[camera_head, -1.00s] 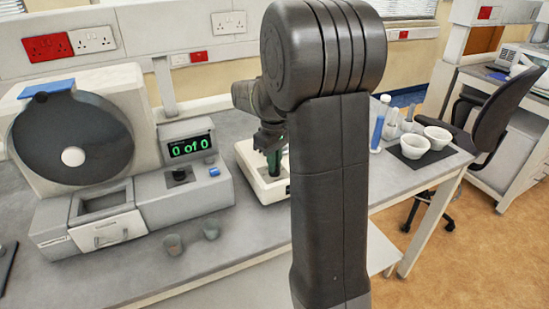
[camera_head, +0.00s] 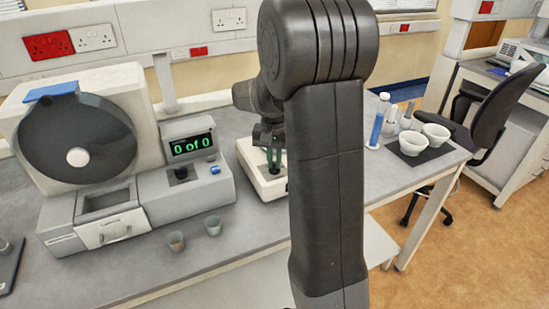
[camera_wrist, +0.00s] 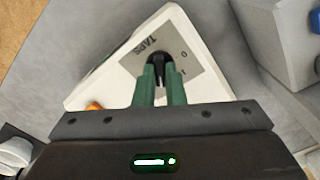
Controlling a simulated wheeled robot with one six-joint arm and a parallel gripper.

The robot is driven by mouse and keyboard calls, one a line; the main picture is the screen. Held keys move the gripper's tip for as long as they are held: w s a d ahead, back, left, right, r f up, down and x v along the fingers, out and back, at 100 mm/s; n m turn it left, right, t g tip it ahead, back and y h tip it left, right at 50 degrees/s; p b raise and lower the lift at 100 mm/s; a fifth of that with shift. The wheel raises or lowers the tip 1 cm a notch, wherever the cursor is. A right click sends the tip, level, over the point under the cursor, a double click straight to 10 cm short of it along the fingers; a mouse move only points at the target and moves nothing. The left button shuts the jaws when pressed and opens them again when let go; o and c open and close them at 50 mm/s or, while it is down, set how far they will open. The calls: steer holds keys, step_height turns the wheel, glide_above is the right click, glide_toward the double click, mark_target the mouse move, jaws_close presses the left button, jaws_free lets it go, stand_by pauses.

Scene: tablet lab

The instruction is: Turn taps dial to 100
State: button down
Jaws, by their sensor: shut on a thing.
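The taps dial is a small black knob (camera_wrist: 158,66) on a grey plate (camera_wrist: 185,45) marked "TAPS", with small digits beside it, in the wrist view. The plate is on top of a white device (camera_wrist: 125,75); this device also shows in the head view (camera_head: 254,175), partly hidden behind my arm. My gripper (camera_wrist: 158,78) has two green fingers, shut on the black knob from above. In the head view my gripper (camera_head: 274,158) is over the device. The knob itself is hidden there, and its exact reading cannot be told.
A blue bottle (camera_head: 377,128) and white bowls (camera_head: 432,135) stand to the right. An orange part (camera_wrist: 94,106) sits on the device.

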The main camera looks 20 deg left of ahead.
mark_target(274, 164)
steer(key=m, duration=0.4)
steer(key=shift+p, duration=0.3)
steer(key=shift+m, duration=2.2)
steer(key=c, duration=1.5)
jaws_free()
step_height(274, 164, up, 14)
steer(key=shift+f, duration=0.2)
